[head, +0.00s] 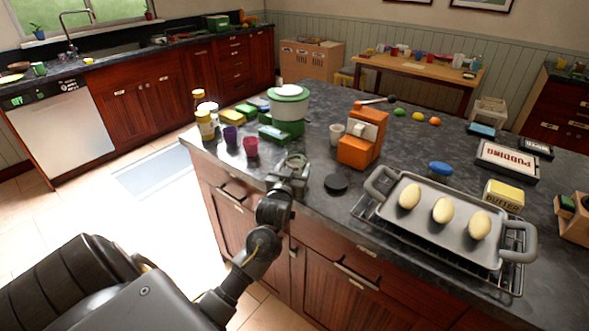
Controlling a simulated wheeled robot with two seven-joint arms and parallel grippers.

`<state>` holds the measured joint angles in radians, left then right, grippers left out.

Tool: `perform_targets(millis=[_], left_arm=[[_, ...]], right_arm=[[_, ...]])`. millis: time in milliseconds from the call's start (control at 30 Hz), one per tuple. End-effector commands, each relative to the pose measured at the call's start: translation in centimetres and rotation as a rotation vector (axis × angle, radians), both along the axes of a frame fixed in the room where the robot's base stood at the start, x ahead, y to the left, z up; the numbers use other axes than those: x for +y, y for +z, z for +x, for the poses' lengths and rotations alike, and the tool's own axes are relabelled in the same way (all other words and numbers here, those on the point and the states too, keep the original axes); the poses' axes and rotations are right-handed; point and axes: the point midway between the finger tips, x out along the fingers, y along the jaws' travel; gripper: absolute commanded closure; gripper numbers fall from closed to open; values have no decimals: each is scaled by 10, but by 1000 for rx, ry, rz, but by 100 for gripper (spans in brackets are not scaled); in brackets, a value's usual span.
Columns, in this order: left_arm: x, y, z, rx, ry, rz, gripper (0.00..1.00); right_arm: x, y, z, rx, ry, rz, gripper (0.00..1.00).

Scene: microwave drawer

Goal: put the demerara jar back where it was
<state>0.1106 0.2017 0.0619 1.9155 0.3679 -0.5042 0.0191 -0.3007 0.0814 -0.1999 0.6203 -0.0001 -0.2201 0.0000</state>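My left gripper (293,163) is at the near edge of the dark island counter (310,205), left of a round black disc (336,184). It is seen from behind; I cannot tell whether its fingers are open or hold anything. No label reading demerara can be made out. A yellow container with a pale lid (205,124) stands at the counter's left corner, with other small containers by it, left of and apart from my gripper. I cannot tell whether one of these is the demerara jar. My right gripper is not in view.
Purple (230,135) and pink (251,146) cups stand left of my gripper. A green-and-white pot (289,104) and an orange appliance (363,137) stand behind it. A grey tray (425,228) with three pale oval items lies right. The counter around the black disc is clear.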

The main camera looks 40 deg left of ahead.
Motion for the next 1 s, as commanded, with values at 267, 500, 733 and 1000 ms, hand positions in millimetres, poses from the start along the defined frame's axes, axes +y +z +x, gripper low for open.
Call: perform_targets(millis=[267,500,733,1000], left_arm=[[0,0,0,0,0,0,27],[-5,2,-11,-1,-2,-1,27],[-24,1,-55,-1,-1,-2,27],[-43,2,-97,0,-2,-2,27]], right_arm=[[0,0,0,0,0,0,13],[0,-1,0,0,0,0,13],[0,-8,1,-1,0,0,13],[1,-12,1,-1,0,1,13]])
